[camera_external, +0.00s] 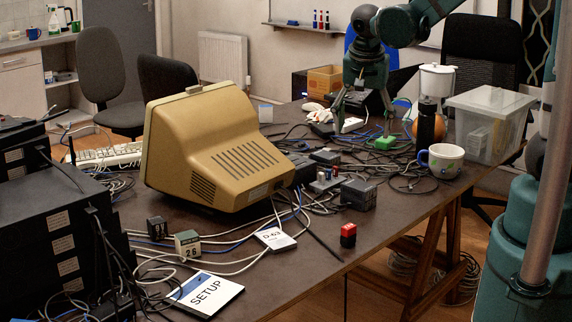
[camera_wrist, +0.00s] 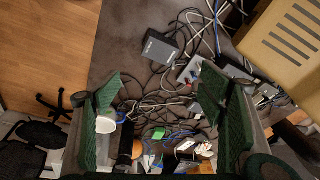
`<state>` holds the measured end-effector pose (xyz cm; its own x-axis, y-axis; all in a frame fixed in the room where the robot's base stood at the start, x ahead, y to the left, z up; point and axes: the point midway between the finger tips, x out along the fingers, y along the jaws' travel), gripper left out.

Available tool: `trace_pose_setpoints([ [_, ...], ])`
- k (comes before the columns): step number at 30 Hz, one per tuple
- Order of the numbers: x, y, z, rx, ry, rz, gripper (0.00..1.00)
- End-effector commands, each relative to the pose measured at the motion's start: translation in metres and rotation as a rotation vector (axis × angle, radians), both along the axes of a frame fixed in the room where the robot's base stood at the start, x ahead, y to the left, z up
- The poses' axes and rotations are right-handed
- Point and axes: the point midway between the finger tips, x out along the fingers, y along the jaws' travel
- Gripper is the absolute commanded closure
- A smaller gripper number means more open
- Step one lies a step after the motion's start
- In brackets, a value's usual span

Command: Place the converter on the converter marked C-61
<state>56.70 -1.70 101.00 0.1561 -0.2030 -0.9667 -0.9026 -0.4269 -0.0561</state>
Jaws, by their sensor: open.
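My gripper (camera_external: 363,110) is open and empty above the cluttered far part of the table; its two green fingers stand apart in the wrist view. A dark box (camera_external: 357,194) lies near the table's middle, right of the monitor; a similar box with a small pale label shows in the wrist view (camera_wrist: 160,48). More dark boxes (camera_external: 325,157) lie beside the monitor. A white device (camera_external: 349,125) lies below my gripper, and a green one (camera_external: 384,143) lies just right of it, also visible in the wrist view (camera_wrist: 160,133). I cannot read a C-61 mark anywhere; which boxes are converters is unclear.
A beige monitor (camera_external: 215,150) stands on the table's left half. A D-63 card (camera_external: 274,239) and SETUP card (camera_external: 205,293) lie in front. A mug (camera_external: 441,161), black cylinder (camera_external: 428,125) and clear bin (camera_external: 490,122) stand at right. Cables cover much of the table.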

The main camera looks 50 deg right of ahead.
Motion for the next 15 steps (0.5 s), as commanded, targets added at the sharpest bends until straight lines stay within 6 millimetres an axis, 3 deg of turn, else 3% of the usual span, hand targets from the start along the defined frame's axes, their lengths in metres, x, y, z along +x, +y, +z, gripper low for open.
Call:
trace_pose_setpoints([
  [15,-0.042,0.004,0.051,-0.011,-0.083,0.390,0.31],
])
